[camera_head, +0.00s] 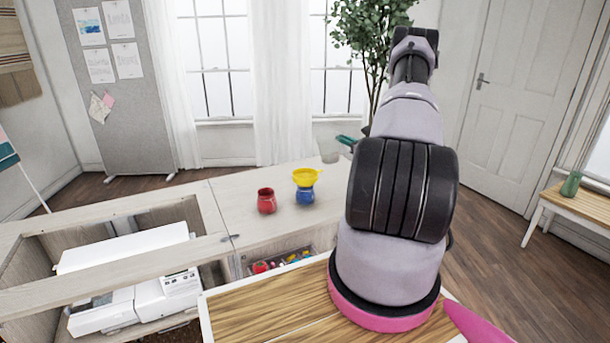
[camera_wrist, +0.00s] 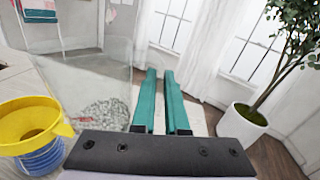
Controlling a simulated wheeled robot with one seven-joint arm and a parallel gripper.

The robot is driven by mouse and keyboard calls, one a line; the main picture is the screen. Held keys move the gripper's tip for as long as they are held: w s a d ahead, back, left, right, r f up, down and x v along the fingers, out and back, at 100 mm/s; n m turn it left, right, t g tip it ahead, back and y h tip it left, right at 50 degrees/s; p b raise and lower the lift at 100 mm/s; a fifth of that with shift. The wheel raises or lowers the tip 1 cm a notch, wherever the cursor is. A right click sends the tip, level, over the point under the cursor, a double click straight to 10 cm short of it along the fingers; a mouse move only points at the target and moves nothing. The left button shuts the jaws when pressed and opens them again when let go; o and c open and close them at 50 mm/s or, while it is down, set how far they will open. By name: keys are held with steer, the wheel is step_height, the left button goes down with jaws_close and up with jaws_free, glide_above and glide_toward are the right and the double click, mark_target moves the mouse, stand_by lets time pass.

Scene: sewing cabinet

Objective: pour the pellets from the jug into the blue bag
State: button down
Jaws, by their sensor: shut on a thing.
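The blue bag (camera_head: 305,197) stands on the pale cabinet top with a yellow funnel (camera_head: 304,177) in its mouth. In the wrist view the blue bag (camera_wrist: 42,158) and funnel (camera_wrist: 62,128) are at the lower left. The clear jug (camera_wrist: 90,75) is beside my teal fingers, to their left, with grey pellets (camera_wrist: 106,113) gathered low inside it. My gripper (camera_wrist: 160,73) is shut on the jug, likely by its handle, though the grip itself is hard to see. In the head view the jug (camera_head: 330,156) shows faintly next to my gripper (camera_head: 346,140), right of and beyond the funnel.
A red bag (camera_head: 266,201) stands left of the blue bag. An open compartment with a white sewing machine (camera_head: 135,285) is at the left. A drawer (camera_head: 283,262) of colourful items is open below the top. A potted plant (camera_wrist: 252,128) stands beyond.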

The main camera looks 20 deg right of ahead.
mark_target(331, 132)
steer(key=shift+s+a+r+n, duration=0.15)
steer(key=shift+a+r+n, duration=0.5)
steer(key=shift+a+n, duration=0.2)
steer(key=shift+s+a+r+n, duration=0.1)
steer(key=shift+a+r+n, duration=0.55)
steer(key=shift+n, duration=0.2)
steer(key=shift+s+a+r+n, duration=0.1)
steer(key=shift+a+r+n, duration=0.05)
steer(key=shift+a+n, duration=0.25)
steer(key=shift+s+a+r+n, duration=0.1)
steer(key=shift+a+n, duration=0.2)
steer(key=shift+a, duration=0.2)
steer(key=shift+s+a+r+n, duration=0.1)
steer(key=shift+a+r+n, duration=0.4)
steer(key=shift+a+n, duration=0.3)
steer(key=shift+s+a+f+n, duration=0.1)
steer(key=shift+a+f+n, duration=0.2)
steer(key=shift+n, duration=0.25)
steer(key=shift+a+f+n, duration=0.15)
steer(key=shift+f+n, duration=0.25)
steer(key=shift+n, duration=0.15)
steer(key=shift+s+a+r+n, duration=0.1)
steer(key=shift+a+n, duration=0.4)
steer(key=shift+n, duration=0.2)
steer(key=shift+s+a+r+n, duration=0.15)
steer(key=shift+a+r+n, duration=0.1)
steer(key=shift+a+n, duration=0.6)
steer(key=shift+s+a+r+n, duration=0.15)
steer(key=shift+a+r+n, duration=0.05)
steer(key=shift+a+n, duration=0.65)
